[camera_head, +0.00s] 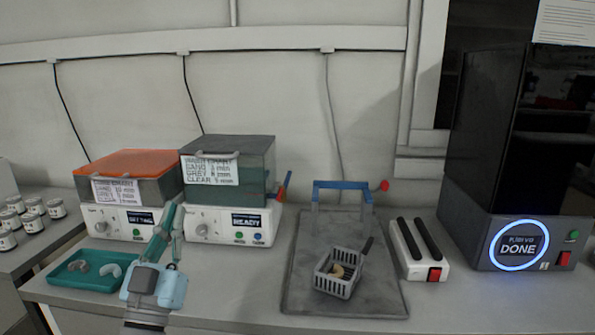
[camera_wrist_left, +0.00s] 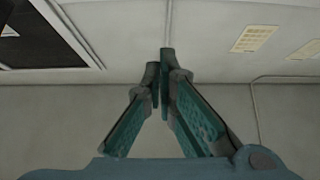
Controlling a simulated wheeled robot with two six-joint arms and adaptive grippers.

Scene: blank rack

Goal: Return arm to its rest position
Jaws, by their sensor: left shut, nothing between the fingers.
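My left gripper (camera_head: 172,212) is in the lower left of the head view, pointing up in front of the two wash machines, with its fingers together. In the left wrist view its fingertips (camera_wrist_left: 160,70) meet with nothing between them, and only wall and ceiling show behind. My right gripper is in neither view.
A teal tray (camera_head: 62,281) with small curved pieces lies left of my gripper. An orange-lidded machine (camera_head: 130,165) and a grey-lidded machine (camera_head: 228,145) stand behind. A grey basket (camera_head: 335,286) sits on a slab (camera_head: 300,290). A black-hooded printer (camera_head: 490,150) stands at right.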

